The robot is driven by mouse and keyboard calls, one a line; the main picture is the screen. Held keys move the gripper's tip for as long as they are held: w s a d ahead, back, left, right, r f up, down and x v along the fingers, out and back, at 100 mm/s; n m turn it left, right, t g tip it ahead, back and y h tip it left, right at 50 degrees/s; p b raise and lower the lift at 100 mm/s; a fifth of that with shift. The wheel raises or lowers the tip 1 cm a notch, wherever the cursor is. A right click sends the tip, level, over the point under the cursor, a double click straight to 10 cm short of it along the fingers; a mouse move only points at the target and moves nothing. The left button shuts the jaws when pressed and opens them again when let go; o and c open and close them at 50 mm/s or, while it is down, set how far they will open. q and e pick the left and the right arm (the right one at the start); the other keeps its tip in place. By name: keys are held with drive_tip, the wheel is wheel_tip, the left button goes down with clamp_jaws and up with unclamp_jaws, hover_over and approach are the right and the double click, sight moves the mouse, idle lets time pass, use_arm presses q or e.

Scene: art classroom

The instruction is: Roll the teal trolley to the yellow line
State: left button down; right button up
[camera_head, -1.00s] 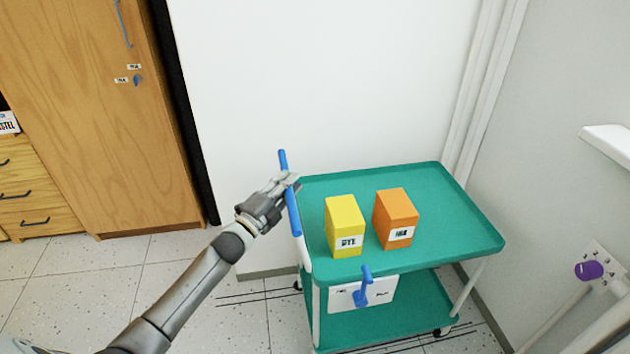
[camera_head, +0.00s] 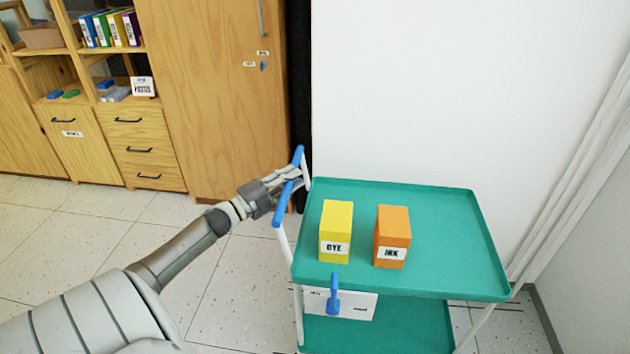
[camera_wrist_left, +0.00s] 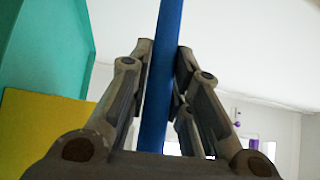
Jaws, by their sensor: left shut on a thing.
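The teal trolley (camera_head: 440,230) stands at the right in the head view, near the white wall. A yellow box marked DYE (camera_head: 336,225) and an orange box marked INK (camera_head: 392,230) stand upright on its top tray. My left gripper (camera_head: 297,176) is shut on the trolley's blue handle bar (camera_head: 282,203) at its left end. In the left wrist view the blue bar (camera_wrist_left: 163,75) runs between the two fingers. A blue lever (camera_head: 333,295) sits on the trolley's front beside a white label. No yellow line shows. My right gripper is not in view.
A wooden cabinet (camera_head: 220,95) and shelves with drawers (camera_head: 142,135) stand along the back left. Tiled floor (camera_head: 130,220) is clear left of the trolley. A white wall (camera_head: 420,90) is behind it, with pipes at the right.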

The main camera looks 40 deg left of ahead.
use_arm(q)
drive_tip(key=shift+s+a, duration=0.6)
drive_tip(key=shift+a, duration=0.3)
drive_tip(key=shift+s+a, duration=0.55)
drive_tip(key=shift+a, duration=0.3)
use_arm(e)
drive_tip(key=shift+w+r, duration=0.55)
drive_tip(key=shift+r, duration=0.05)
use_arm(q)
drive_tip(key=c, duration=1.3)
unclamp_jaws()
drive_tip(key=v, duration=1.2)
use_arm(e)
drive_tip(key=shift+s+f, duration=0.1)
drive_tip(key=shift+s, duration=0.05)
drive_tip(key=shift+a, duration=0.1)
